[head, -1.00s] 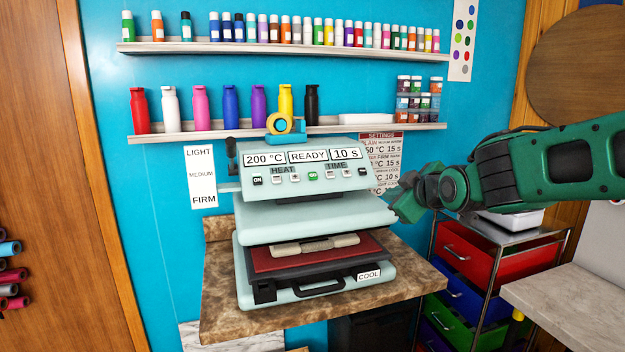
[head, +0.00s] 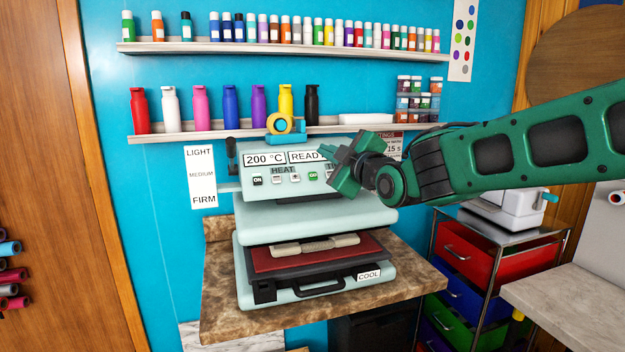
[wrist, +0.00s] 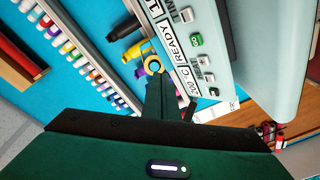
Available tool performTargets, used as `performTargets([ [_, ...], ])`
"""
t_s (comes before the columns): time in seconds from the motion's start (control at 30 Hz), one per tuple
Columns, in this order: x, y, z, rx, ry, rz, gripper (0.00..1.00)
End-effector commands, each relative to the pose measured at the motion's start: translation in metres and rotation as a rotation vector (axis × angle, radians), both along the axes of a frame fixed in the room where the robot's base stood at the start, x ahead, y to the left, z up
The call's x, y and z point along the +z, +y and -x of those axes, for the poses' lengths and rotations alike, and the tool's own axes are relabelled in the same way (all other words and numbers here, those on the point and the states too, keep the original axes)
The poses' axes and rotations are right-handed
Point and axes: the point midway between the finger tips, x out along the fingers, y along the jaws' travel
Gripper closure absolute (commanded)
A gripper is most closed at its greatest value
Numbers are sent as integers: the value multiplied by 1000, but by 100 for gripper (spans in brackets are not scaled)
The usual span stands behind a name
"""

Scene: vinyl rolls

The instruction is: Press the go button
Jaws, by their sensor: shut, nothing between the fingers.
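The go button (head: 313,176) is a small green button on the pale heat press's front panel (head: 265,187). It shows in the wrist view as a green GO button (wrist: 196,40), to the right of the fingers. My gripper (head: 334,163) is shut and empty. In the head view it is just right of the go button and hides the right part of the panel. In the wrist view its fingertips (wrist: 158,82) appear left of the panel. Contact with the panel cannot be told. The display reads 200 °C and READY.
A shelf with bottles (head: 230,107) and a yellow tape roll (head: 279,124) is close above. A drawer cart (head: 490,262) stands at right.

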Motion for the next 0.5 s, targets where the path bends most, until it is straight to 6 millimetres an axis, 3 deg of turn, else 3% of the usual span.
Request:
performTargets([
  [0.5, -35, 9, -33, -1, 3, 1, 100],
])
